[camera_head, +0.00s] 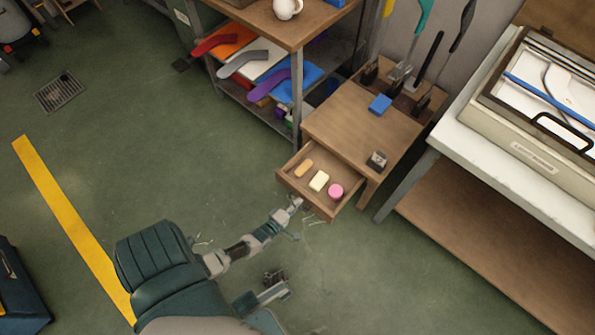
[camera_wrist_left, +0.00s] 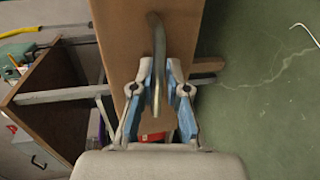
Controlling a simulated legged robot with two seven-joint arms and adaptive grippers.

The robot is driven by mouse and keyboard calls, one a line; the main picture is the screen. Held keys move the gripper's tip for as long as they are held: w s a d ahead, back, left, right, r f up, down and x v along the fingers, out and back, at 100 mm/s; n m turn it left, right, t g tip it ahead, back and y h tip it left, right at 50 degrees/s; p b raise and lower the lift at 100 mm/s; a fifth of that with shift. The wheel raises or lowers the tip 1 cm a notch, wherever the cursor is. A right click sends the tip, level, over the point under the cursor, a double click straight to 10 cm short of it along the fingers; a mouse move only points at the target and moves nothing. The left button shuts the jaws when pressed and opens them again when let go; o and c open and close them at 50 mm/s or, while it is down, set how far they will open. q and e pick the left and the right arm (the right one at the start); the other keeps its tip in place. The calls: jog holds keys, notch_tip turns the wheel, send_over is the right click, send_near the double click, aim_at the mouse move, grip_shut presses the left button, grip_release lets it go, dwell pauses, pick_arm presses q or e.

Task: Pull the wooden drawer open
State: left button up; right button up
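The wooden drawer (camera_head: 322,207) stands pulled out from the wooden bench (camera_head: 345,118) in the head view. It holds an orange piece (camera_head: 304,168), a cream block (camera_head: 319,181) and a pink round piece (camera_head: 336,191). My left gripper (camera_head: 296,201) is at its front. In the left wrist view, the drawer front (camera_wrist_left: 122,40) carries a curved metal handle (camera_wrist_left: 157,45). My left gripper's blue-grey fingers (camera_wrist_left: 159,75) close in on both sides of the handle. A dark part low in the head view may be my right gripper (camera_head: 274,278); its fingers are unclear.
A shelf with coloured sock-shaped boards (camera_head: 243,64) stands left of the bench. A blue block (camera_head: 380,103) and a small dark object (camera_head: 377,161) lie on the bench top. A white table (camera_head: 470,150) with a press stands right. Green floor before the drawer is open.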

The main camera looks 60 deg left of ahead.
pick_arm(q)
jog(key=v, duration=1.2)
jog(key=shift+a, duration=0.15)
dwell(0.3)
